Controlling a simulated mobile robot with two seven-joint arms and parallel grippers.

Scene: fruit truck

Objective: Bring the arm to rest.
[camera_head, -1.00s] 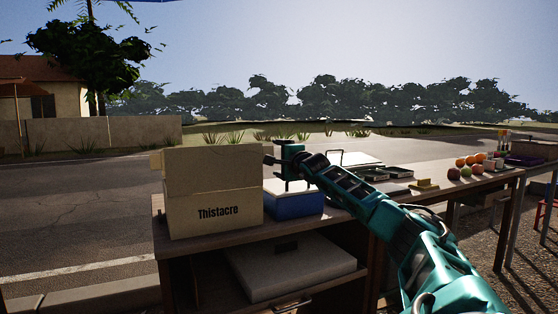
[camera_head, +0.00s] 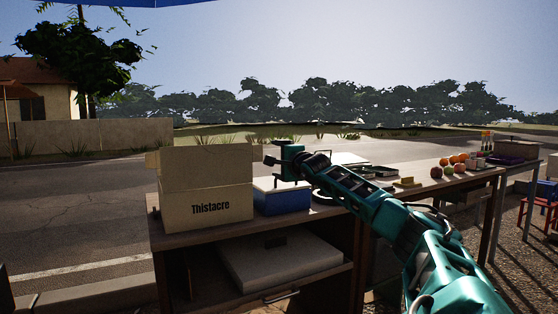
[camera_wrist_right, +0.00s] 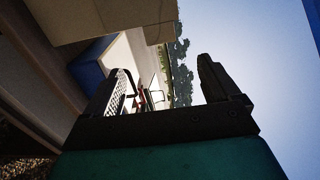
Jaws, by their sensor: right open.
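My right arm comes in from the lower right in the head view. Its gripper (camera_head: 273,168) is above the left part of the counter, in front of or over the blue box with a white lid (camera_head: 281,196) and just right of the cardboard box (camera_head: 207,200) marked "Thistacre". In the right wrist view, the right gripper's two dark fingers (camera_wrist_right: 165,88) stand wide apart with nothing between them. The blue box (camera_wrist_right: 91,66) and the cardboard box (camera_wrist_right: 110,18) show beyond the fingers there. My left gripper is in neither view.
The wooden counter (camera_head: 170,242) has a white case (camera_head: 285,268) on its lower shelf. Trays (camera_head: 378,170), a yellow block (camera_head: 407,183) and several fruits (camera_head: 459,168) lie along the counter to the right. The air above the counter is clear.

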